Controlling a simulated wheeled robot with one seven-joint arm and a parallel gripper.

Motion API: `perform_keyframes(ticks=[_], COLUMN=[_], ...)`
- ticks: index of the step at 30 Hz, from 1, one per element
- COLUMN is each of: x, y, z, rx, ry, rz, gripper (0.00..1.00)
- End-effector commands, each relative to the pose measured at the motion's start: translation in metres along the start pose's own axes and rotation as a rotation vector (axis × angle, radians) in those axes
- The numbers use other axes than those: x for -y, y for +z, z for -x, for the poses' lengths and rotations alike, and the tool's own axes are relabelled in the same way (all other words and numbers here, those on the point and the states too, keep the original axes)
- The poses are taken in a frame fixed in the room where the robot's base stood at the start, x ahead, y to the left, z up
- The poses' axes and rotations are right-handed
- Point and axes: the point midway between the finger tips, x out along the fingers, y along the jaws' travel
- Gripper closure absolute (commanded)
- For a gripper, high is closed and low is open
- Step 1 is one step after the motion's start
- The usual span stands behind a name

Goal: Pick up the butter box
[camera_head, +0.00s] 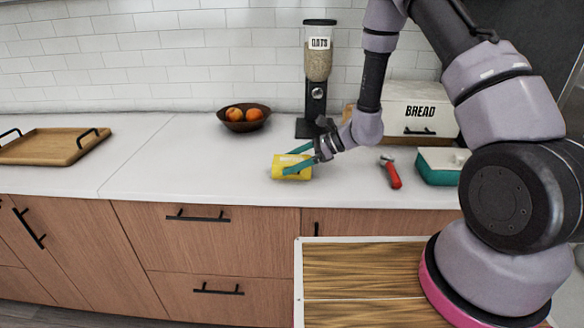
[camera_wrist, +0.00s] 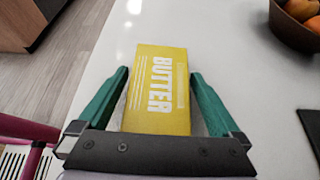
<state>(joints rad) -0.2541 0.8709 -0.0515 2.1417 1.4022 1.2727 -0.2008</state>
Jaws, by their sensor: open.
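The yellow butter box (camera_head: 291,172) lies on the white counter near its front edge. In the wrist view the butter box (camera_wrist: 158,90) shows its printed "BUTTER" face and sits between the two green fingers. My gripper (camera_head: 291,159) is open, with one finger on each side of the box. In the wrist view my gripper (camera_wrist: 158,82) has a gap beside the box on the right, and the left finger is close to it. I cannot tell whether either finger touches it. The near end of the box is hidden behind the gripper's dark bar.
A fruit bowl (camera_head: 244,118) and an oats dispenser (camera_head: 318,75) stand behind the box. A bread box (camera_head: 408,108), a red-handled tool (camera_head: 391,172) and a teal container (camera_head: 440,168) are on the right. A wooden tray (camera_head: 45,146) lies far left. The counter left of the box is clear.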

Motion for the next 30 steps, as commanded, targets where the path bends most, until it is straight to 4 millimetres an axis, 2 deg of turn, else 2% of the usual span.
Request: perform_keyframes(ticks=[6,8,9,13,14,23,26,30], x=[0.000,0.000,0.000,0.000,0.000,0.000,0.000,0.001], y=[0.000,0.000,0.000,0.000,0.000,0.004,0.012,0.033], z=[-0.001,-0.001,-0.001,-0.001,-0.001,0.001,0.005,0.017], rx=[0.000,0.000,0.000,0.000,0.000,0.001,0.001,0.001], ry=[0.000,0.000,0.000,0.001,0.000,-0.001,-0.001,-0.002], rz=[0.000,0.000,0.000,0.000,0.000,0.001,0.001,0.006], gripper=[0.00,0.19,0.34,0.84,0.91,0.91,0.91,0.91])
